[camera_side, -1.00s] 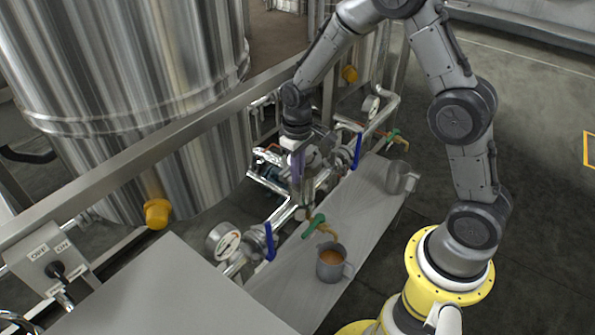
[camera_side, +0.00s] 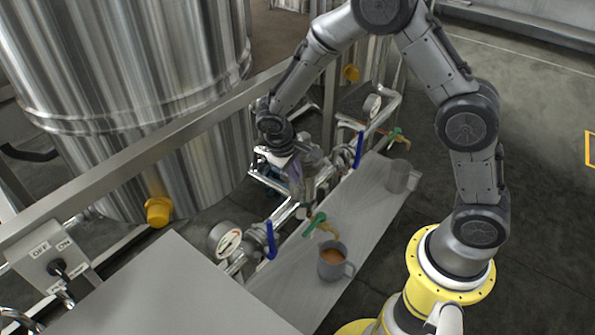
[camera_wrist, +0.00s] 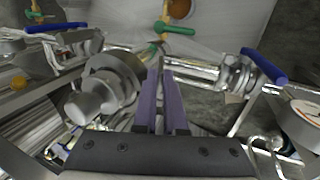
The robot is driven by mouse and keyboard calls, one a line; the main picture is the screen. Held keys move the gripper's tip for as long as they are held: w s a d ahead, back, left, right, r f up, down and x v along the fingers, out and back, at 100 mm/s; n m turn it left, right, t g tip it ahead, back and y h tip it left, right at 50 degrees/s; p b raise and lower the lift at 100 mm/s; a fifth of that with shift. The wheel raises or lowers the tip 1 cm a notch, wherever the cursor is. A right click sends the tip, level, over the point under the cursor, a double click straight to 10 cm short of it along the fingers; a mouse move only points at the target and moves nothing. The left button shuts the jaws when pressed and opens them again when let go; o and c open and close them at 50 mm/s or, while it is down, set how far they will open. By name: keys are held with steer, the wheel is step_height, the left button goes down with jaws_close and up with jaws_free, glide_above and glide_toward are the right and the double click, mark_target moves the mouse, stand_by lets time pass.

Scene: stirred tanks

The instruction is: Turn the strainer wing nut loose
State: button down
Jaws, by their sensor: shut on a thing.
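My gripper (camera_side: 297,192) is at the metal pipework beside the bench, its fingers pointing down. In the wrist view its two purple fingers (camera_wrist: 163,72) are close together, with only a narrow gap between them. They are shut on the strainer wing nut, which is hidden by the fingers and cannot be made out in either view. A thick round metal fitting (camera_wrist: 104,92), which looks like the strainer body, sits just left of the fingers in the wrist view. In the side view the arm and fingers partly cover this stretch of pipe.
Blue-handled valves (camera_side: 270,240) (camera_side: 359,150) and a green-handled tap (camera_side: 314,224) stand close to the gripper. A pressure gauge (camera_side: 225,240) is on the pipe. A mug of brown liquid (camera_side: 333,262) stands on the bench (camera_side: 285,285). A steel rail (camera_side: 130,160) and large tanks lie behind.

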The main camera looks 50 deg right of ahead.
steer(key=shift+a+f+h, duration=0.35)
steer(key=shift+a+h, duration=0.05)
steer(key=shift+h, duration=1.2)
steer(key=shift+a+f+h, duration=0.35)
steer(key=shift+a+h, duration=0.1)
steer(key=shift+h, duration=1.15)
steer(key=shift+a+f+h, duration=0.35)
steer(key=shift+a+h, duration=0.05)
steer(key=shift+h, duration=1.2)
steer(key=c, duration=1.3)
jaws_free()
steer(key=shift+o, duration=0.2)
steer(key=v, duration=1.3)
steer(key=shift+a, duration=0.35)
steer(key=shift+r, duration=0.1)
